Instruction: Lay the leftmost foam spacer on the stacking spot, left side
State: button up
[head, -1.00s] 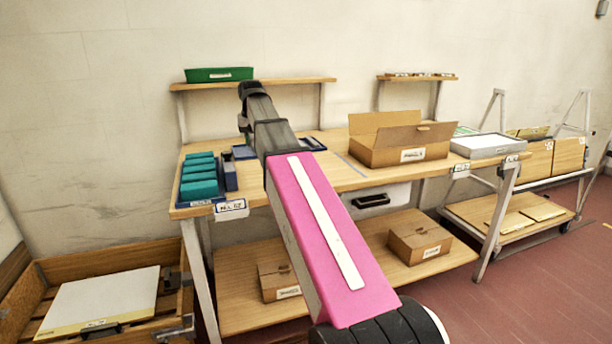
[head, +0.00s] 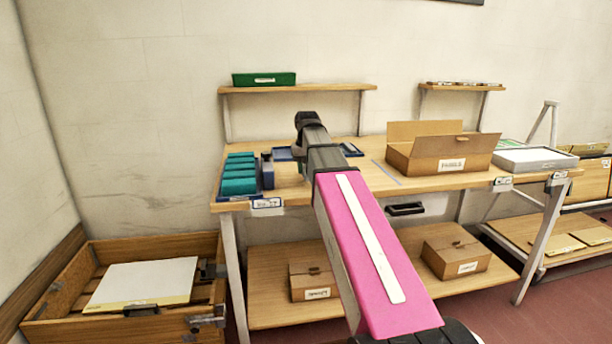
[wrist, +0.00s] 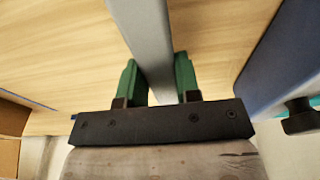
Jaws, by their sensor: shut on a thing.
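My gripper (wrist: 157,72) is shut on a long, smooth grey piece (wrist: 146,32), held between its two green fingers. Bare wooden tabletop shows below it on both sides. I cannot tell whether the piece touches the table. In the head view my arm hides the gripper and the held piece. I cannot tell for certain that this piece is a foam spacer. A blue surface (wrist: 290,55) stands at the right of the wrist view. No marked stacking spot can be made out for certain.
Several teal blocks (head: 239,174) sit in a row at the table's left end, beside dark blue upright pieces (head: 267,171). A blue tray (head: 283,154) is partly behind my arm. An open cardboard box (head: 440,158) stands to the right. Shelves (head: 298,88) are above the table.

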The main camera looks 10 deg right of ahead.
jog(key=shift+f, duration=1.35)
jog(key=shift+f, duration=0.15)
jog(key=o, duration=0.9)
jog(key=r, duration=0.4)
jog(key=s+r, duration=0.1)
jog(key=r, duration=0.7)
jog(key=shift+s+r, duration=0.1)
jog(key=shift+s, duration=0.3)
